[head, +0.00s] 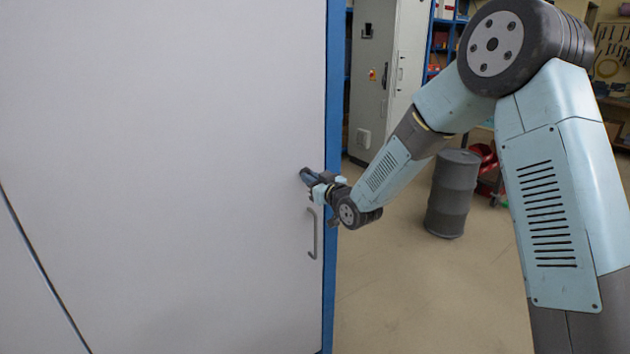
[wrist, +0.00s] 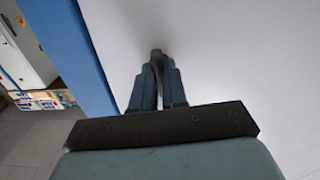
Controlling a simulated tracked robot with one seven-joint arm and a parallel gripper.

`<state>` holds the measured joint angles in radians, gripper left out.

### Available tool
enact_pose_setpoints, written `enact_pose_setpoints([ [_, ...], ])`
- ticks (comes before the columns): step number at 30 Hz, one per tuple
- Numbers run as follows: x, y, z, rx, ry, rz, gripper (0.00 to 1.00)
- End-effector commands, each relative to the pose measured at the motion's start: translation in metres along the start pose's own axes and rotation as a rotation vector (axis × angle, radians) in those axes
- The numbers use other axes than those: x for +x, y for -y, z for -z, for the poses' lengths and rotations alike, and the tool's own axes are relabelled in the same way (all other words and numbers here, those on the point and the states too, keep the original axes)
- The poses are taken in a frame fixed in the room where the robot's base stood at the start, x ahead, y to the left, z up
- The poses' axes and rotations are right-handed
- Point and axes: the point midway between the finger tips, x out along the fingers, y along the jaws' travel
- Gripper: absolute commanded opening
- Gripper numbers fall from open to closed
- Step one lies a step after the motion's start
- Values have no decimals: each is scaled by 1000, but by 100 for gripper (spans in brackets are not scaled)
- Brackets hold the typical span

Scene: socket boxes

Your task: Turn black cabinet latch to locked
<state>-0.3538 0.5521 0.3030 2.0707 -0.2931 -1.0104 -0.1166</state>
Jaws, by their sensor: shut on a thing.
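The white cabinet door (head: 170,150) fills the left half of the head view. A vertical grey handle (head: 312,234) is on it near its right edge. My gripper (head: 307,176) is at the door's right side, just above the handle. In the wrist view my gripper (wrist: 157,75) has its fingers close together, shut on the small dark latch (wrist: 156,54) that stands out from the door. The fingers hide most of the latch, and I cannot tell its angle well.
A blue frame edge (head: 333,280) runs down the right side of the door. A dark barrel (head: 452,195) stands on the floor to the right. A grey cabinet (head: 380,85) and shelves are behind. The floor before the barrel is clear.

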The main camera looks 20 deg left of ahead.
Motion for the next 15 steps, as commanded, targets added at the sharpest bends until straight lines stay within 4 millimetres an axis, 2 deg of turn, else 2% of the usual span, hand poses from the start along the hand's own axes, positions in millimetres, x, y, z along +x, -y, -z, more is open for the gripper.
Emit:
enact_pose_setpoints([
  [6,2,2,2,87,-4,4,0],
  [15,2,3,2,129,-4,5,0],
])
